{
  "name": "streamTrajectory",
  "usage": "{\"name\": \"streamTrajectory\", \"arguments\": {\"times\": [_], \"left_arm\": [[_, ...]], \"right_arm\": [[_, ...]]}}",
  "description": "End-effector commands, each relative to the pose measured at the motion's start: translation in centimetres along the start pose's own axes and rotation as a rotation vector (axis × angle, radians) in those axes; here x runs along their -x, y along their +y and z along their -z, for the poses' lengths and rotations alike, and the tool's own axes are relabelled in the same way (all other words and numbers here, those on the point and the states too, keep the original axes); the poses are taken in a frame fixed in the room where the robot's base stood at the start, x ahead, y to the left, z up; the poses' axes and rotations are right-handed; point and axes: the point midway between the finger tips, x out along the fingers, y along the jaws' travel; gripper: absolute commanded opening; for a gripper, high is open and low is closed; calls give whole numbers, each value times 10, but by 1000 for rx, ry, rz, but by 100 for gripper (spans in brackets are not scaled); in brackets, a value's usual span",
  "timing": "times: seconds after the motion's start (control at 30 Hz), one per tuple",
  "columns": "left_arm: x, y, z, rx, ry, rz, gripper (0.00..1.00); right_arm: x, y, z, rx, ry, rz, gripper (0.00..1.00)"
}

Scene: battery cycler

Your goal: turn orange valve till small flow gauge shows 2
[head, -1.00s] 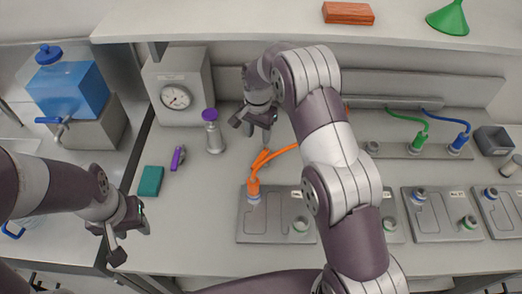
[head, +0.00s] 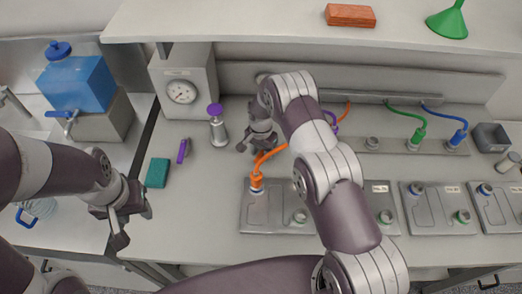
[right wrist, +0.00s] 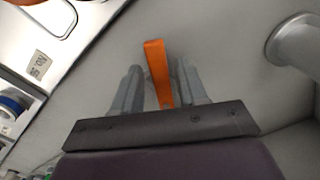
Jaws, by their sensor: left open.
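The orange valve handle (head: 259,157) shows as a thin bar under my right gripper (head: 256,147), above the counter's middle. In the right wrist view the orange bar (right wrist: 158,75) stands between the two grey fingers of my right gripper (right wrist: 158,88), with small gaps on both sides. The fingers are apart and do not look closed on it. A round white gauge (head: 181,92) is on a grey box at the back left; its reading is too small to tell. My left gripper (head: 130,216) is open and empty over the counter's front left.
My right arm covers the counter's middle.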

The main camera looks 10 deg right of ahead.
Motion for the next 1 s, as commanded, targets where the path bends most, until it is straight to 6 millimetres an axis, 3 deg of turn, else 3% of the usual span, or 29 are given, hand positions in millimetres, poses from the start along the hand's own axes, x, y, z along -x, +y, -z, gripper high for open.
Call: {"name": "streamTrajectory", "arguments": {"times": [0.03, 0.1, 0.13, 0.27, 0.4, 0.7, 0.73, 0.8, 1.0], "left_arm": [[0, 0, 0, 0, 0, 0, 43], [0, 0, 0, 0, 0, 0, 43], [0, 0, 0, 0, 0, 0, 43], [-2, 0, 0, 0, 0, 0, 43], [-21, 0, -3, 0, 0, 0, 43], [-19, 0, -2, 0, 0, 0, 43], [-19, 0, -2, 0, 0, 0, 43], [-19, 0, -2, 0, 0, 0, 43], [-19, 0, -2, 0, 0, 0, 43]], "right_arm": [[0, 0, 0, 0, 0, 0, 24], [0, 0, 0, 0, 0, 0, 1], [0, 0, 0, 0, 0, 0, 0], [-1, 0, 0, -4, -1, 0, 0], [-5, -5, 0, -90, 0, 1, 0], [1, -6, 0, -119, -1, -1, 0], [1, -6, 0, -119, -1, -1, 28], [1, -6, 0, -119, -1, 0, 47], [1, -6, 0, -118, -1, 0, 47]]}}
